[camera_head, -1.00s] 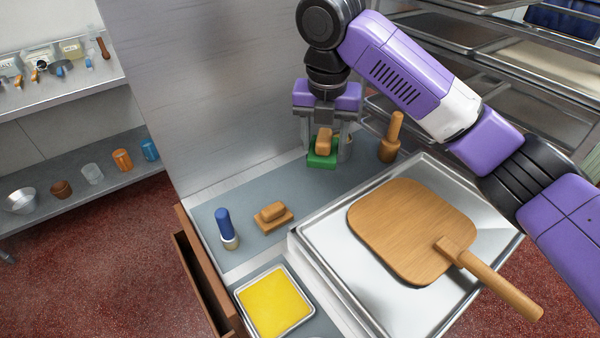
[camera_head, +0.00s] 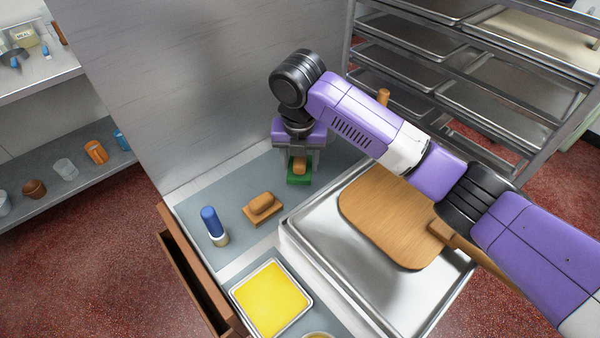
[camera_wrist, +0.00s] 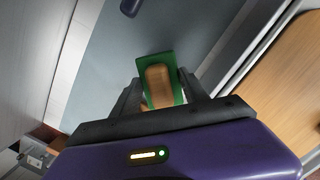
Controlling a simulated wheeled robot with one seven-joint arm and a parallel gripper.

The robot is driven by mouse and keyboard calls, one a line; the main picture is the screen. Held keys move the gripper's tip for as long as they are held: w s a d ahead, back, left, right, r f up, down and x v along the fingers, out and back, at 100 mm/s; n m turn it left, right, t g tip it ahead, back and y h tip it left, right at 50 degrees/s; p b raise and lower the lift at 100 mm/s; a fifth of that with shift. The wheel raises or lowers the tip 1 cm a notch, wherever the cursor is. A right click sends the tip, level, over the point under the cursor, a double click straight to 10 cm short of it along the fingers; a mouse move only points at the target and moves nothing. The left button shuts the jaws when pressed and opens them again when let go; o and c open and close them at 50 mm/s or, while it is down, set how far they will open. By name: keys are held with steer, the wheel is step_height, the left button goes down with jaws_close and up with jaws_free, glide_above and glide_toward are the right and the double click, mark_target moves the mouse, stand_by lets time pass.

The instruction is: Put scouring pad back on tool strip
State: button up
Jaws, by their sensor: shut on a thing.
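The scouring pad (camera_head: 299,180) is a green block with a wooden grip on top. My gripper (camera_head: 300,161) points down and is shut on its wooden grip; in the wrist view the pad (camera_wrist: 174,62) sits between the fingers. The tool strip (camera_head: 190,205) is a grey-blue band along the back of the counter. The pad is over or on it; I cannot tell if it touches. On the strip, a wooden block brush (camera_head: 262,210) and an upright blue-handled tool (camera_head: 211,222) stand left of the pad.
A metal tray (camera_head: 315,222) with a wooden peel (camera_head: 385,215) lies in front, partly under my arm. A yellow-filled pan (camera_head: 271,298) is at the front left. A wooden handle top (camera_head: 384,96) shows behind my arm. A steel wall (camera_head: 240,80) stands behind the strip.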

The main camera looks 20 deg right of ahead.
mark_target(300, 160)
steer(key=shift+f+p, duration=0.3)
steer(key=shift+f, duration=2.45)
steer(key=shift+f, duration=0.2)
steer(key=o, duration=1.5)
steer(key=shift+o, duration=0.2)
steer(key=r, duration=0.4)
steer(key=s+r+b, duration=0.1)
steer(key=r, duration=0.3)
steer(key=a+r+b, duration=0.1)
steer(key=r, duration=0.3)
steer(key=shift+s+r, duration=0.15)
steer(key=shift+s, duration=0.15)
